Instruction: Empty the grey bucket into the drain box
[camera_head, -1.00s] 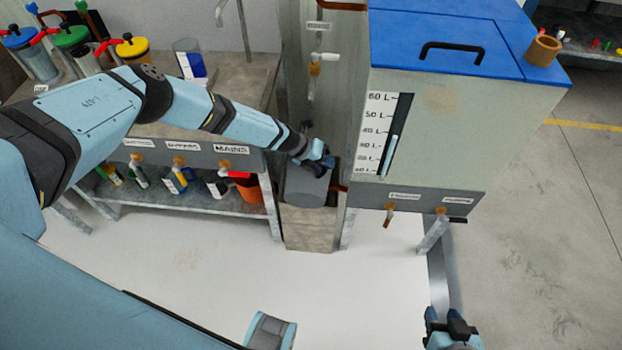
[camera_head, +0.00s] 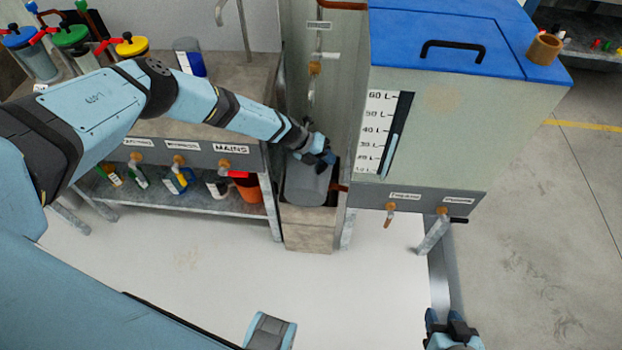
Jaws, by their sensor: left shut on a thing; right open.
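The grey bucket (camera_head: 308,184) is at the top of the drain box (camera_head: 308,232), a beige box standing between the bench and the tank. The bucket looks tilted, with its side toward me; its mouth and contents are hidden. My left gripper (camera_head: 322,157) is shut on the bucket at its upper end. My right gripper (camera_head: 452,328) is open and empty low at the right, over the floor, far from the bucket.
The tank (camera_head: 455,125) with a blue lid and level scale stands right of the drain box, its taps (camera_head: 390,207) below. Left is the bench (camera_head: 215,155) with labelled taps and a lower shelf (camera_head: 175,205) of bottles and an orange bucket (camera_head: 250,189). The front floor is clear.

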